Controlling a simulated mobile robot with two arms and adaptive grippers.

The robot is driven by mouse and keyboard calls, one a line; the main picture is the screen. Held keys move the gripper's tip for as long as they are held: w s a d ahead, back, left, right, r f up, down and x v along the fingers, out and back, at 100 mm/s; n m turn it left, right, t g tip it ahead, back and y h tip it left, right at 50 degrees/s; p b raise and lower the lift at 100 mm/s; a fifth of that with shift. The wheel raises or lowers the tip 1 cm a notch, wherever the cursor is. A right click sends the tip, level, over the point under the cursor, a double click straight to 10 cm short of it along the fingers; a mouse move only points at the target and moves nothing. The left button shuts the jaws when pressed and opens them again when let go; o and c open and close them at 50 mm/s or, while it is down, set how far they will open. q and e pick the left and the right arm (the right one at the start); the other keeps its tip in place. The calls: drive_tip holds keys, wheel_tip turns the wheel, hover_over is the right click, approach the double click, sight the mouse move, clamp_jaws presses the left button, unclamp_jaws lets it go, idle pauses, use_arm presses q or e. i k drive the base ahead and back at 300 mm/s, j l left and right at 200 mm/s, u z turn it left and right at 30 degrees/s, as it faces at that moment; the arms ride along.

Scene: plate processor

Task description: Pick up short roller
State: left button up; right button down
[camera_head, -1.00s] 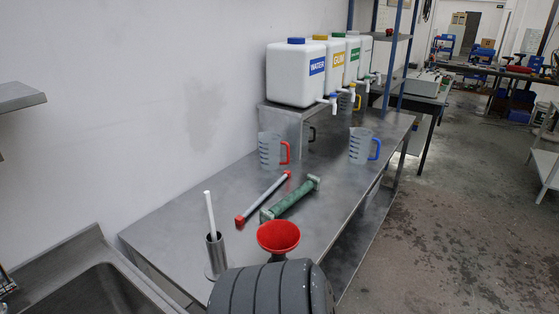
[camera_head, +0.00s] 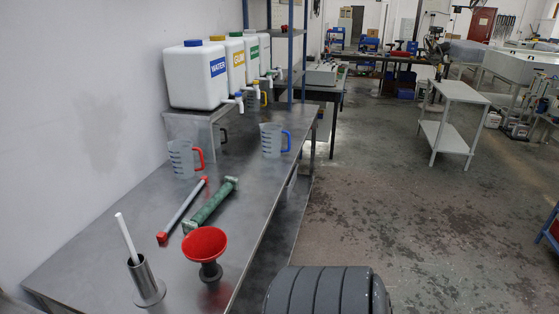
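Two rollers lie side by side at a slant on the steel table (camera_head: 95,240). One is a thin grey bar (camera_head: 183,210) with red ends. Neither my left nor my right gripper is in view.
A red round-topped item on a dark base (camera_head: 205,244) stands in front of the rollers. A metal cup (camera_head: 145,280) holds a white rod. A red-handled jug (camera_head: 182,158), a blue-handled jug (camera_head: 271,140) and white canisters (camera_head: 198,78) stand behind. Open floor (camera_head: 400,215) lies right.

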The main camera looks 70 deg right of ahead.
sight(232, 183)
drive_tip(key=j+z, duration=0.1)
drive_tip(key=z, duration=0.4)
drive_tip(key=j+z, duration=0.1)
drive_tip(key=z, duration=0.85)
drive_tip(key=j+z, duration=0.15)
drive_tip(key=z, duration=0.35)
drive_tip(key=u, duration=1.8)
drive_tip(key=z, duration=0.8)
drive_tip(key=l+z, duration=0.4)
drive_tip(key=i+l+z, duration=0.1)
drive_tip(key=l+z, duration=0.35)
drive_tip(key=i+l+z, duration=0.2)
drive_tip(key=l+z, duration=0.2)
drive_tip(key=l, duration=0.15)
